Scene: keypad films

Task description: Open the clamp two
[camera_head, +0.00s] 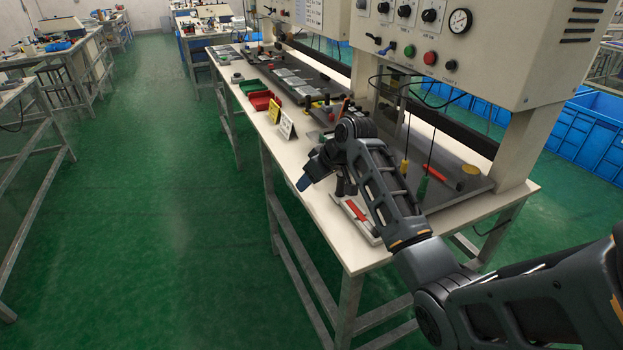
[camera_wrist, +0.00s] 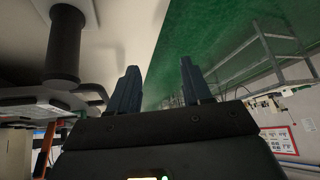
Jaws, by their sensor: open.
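My gripper (camera_wrist: 160,82) is open, with nothing between its two fingers in the wrist view. In the head view my gripper (camera_head: 303,184) points left and down by the front edge of the workbench (camera_head: 365,258). A red bar-like part (camera_head: 356,210) lies on a light plate at the bench's front edge, below my forearm. It may belong to a clamp, but I cannot tell. No label marks clamp two, and my arm hides part of the bench. In the wrist view a dark cylinder (camera_wrist: 65,45) stands out near a grey plate, left of and apart from the fingers.
A control cabinet (camera_head: 480,45) overhangs the bench. The green floor to the left is clear.

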